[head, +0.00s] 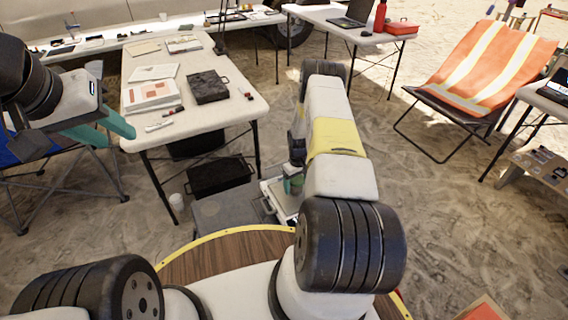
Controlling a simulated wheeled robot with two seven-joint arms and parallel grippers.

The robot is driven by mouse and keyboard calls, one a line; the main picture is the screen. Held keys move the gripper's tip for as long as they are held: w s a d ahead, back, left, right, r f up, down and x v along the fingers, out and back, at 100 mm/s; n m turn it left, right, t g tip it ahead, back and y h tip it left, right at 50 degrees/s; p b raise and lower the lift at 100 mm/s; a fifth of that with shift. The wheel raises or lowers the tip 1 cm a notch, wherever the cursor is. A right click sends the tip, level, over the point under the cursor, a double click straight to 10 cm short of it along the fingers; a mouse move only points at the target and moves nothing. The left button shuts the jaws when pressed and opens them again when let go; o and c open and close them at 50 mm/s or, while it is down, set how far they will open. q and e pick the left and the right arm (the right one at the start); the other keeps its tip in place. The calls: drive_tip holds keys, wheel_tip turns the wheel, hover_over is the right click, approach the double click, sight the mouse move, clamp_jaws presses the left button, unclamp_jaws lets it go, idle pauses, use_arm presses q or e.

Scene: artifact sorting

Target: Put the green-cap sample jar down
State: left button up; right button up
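My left gripper (108,133) is at the left, beside the left edge of the folding table (205,122). Its two teal fingers are spread apart with nothing seen between them. My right gripper (293,184) is low in the middle, mostly hidden behind my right arm. Only a small teal-green patch of it shows, above a pale tray-like surface (277,206). I cannot make out the green-cap sample jar, or whether the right fingers hold it.
A black case (208,87), papers (152,95) and small tools lie on the folding table. An orange striped chair (490,65) stands at right.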

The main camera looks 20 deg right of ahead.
wheel_tip(320, 180, up, 12)
drive_tip(key=shift+f, duration=0.15)
drive_tip(key=a+r+t, duration=0.1)
drive_tip(key=a+r, duration=0.1)
drive_tip(key=r, duration=0.9)
drive_tip(key=a+r+t, duration=0.1)
drive_tip(key=a+r, duration=0.1)
drive_tip(key=r, duration=0.9)
drive_tip(key=s+a+r+m+t, duration=0.1)
drive_tip(key=s+a+r, duration=0.25)
drive_tip(key=r, duration=0.45)
drive_tip(key=s+a+r+t, duration=0.1)
drive_tip(key=s+a+r, duration=0.1)
drive_tip(key=s+r, duration=0.45)
drive_tip(key=s+a+r, duration=0.2)
drive_tip(key=s+r, duration=0.1)
drive_tip(key=s, duration=0.3)
drive_tip(key=s+a+r+m+t+y, duration=0.1)
drive_tip(key=s+a+r, duration=0.1)
drive_tip(key=s, duration=0.5)
drive_tip(key=s+a+r+t+y, duration=0.1)
drive_tip(key=s+a+r, duration=0.1)
drive_tip(key=s+r, duration=0.3)
drive_tip(key=shift+s+a, duration=0.4)
drive_tip(key=shift+s, duration=0.7)
drive_tip(key=shift+r, duration=0.15)
